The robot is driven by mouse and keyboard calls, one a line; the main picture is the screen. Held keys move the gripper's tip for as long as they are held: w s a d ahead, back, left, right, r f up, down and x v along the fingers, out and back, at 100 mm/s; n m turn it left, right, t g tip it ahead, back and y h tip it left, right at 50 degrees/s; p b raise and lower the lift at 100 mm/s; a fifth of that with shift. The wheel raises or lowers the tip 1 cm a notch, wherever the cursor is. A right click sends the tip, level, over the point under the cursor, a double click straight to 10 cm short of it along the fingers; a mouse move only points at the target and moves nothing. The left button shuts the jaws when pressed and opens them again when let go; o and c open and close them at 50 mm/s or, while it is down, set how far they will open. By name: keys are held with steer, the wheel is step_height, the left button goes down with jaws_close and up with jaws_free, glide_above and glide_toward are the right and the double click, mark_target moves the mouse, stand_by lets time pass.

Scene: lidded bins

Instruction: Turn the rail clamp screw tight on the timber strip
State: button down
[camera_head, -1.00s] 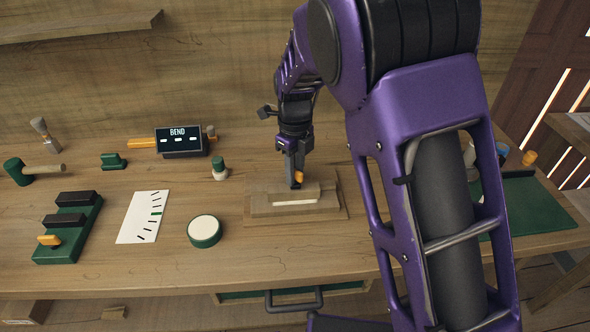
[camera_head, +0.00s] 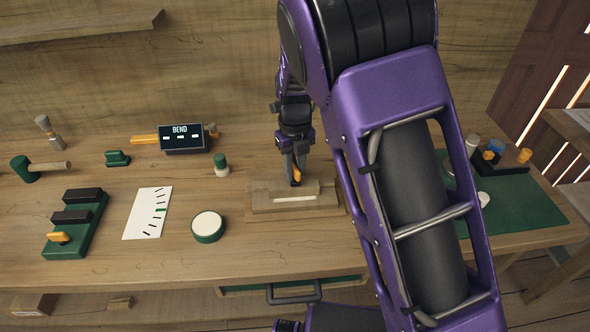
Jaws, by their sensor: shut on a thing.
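My gripper (camera_head: 296,178) points down over a wooden fixture (camera_head: 330,209) at the middle of the bench. It is shut on a small orange piece (camera_head: 297,175), which looks like the clamp screw's handle; the fingers partly hide it. Below the fingers, a raised wooden block (camera_head: 266,199) sits on the flat base. A pale strip (camera_head: 294,198), which may be the timber strip, shows along the block's front. I cannot tell how the screw sits against the strip or how tight it is.
Left of the fixture are a round white-topped green pad (camera_head: 207,226), a marked card (camera_head: 148,213), a green block rack (camera_head: 91,230), a mallet (camera_head: 30,168) and a BEND display (camera_head: 183,138). A green mat (camera_head: 530,210) lies right. My arm hides bench between.

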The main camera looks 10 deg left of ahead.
mark_target(295, 168)
steer(key=c, duration=1)
jaws_free()
steer(key=shift+o, duration=0.2)
step_height(295, 168, up, 3)
steer(key=shift+f+p, duration=0.2)
steer(key=shift+p, duration=1)
steer(key=shift+r, duration=1.2)
